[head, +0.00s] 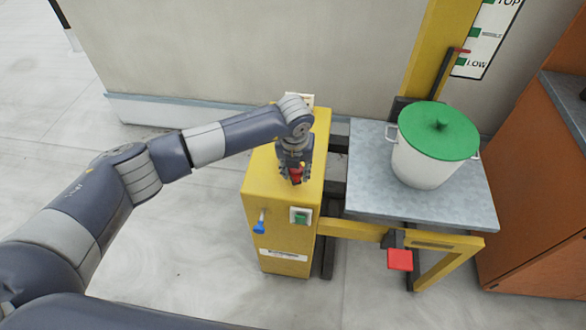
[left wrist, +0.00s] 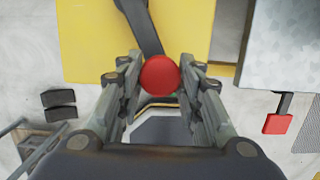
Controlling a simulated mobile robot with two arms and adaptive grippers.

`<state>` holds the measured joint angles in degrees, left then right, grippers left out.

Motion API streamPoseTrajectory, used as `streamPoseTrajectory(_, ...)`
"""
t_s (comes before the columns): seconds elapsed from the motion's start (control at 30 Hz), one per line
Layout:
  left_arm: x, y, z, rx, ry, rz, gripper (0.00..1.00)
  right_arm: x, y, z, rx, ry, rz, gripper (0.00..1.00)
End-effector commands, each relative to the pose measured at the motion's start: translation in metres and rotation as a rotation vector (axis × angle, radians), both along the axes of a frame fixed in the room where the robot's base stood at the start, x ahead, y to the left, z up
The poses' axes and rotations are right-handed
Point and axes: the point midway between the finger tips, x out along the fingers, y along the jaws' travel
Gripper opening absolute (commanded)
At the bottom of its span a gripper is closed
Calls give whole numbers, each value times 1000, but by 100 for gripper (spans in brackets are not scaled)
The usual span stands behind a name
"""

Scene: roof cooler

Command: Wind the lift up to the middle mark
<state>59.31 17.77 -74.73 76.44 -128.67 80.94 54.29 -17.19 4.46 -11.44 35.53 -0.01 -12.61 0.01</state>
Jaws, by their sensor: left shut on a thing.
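My left gripper (head: 295,175) is over the top of the yellow winch box (head: 262,185), shut on the red crank knob (left wrist: 160,75). In the left wrist view the knob sits between both fingers, and a dark crank arm (left wrist: 143,25) runs from it over the yellow top. The lift's grey platform (head: 365,185) carries a white pot (head: 420,165) with a green lid (head: 438,130). The scale board (head: 488,40) shows TOP, MIDDLE and LOW beside green marks. The red pointer (head: 461,50) stands between LOW and MIDDLE. My right gripper is not in view.
The box front has a blue lever (head: 259,223) and a green switch (head: 300,216). A red pedal (head: 400,260) sticks out below the platform. A brown cabinet (head: 535,190) stands close at the right. The floor at the left is clear; a wall runs behind.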

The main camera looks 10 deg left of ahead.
Motion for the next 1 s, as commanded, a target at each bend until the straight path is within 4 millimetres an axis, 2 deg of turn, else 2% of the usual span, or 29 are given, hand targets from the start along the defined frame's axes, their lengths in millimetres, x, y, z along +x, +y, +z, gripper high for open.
streamPoseTrajectory(0.03, -3, -6, -1, -11, 3, -8, 5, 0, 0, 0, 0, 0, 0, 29)
streamPoseTrajectory(0.17, -2, -8, -2, -11, 3, -8, 5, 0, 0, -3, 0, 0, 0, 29)
streamPoseTrajectory(0.47, 7, -22, -2, -12, 0, -8, 5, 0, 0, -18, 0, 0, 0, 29)
streamPoseTrajectory(0.8, 9, -23, 0, -11, -1, -8, 5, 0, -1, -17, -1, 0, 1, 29)
streamPoseTrajectory(1.0, 14, -29, -2, -12, -2, -8, 5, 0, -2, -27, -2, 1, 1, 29)
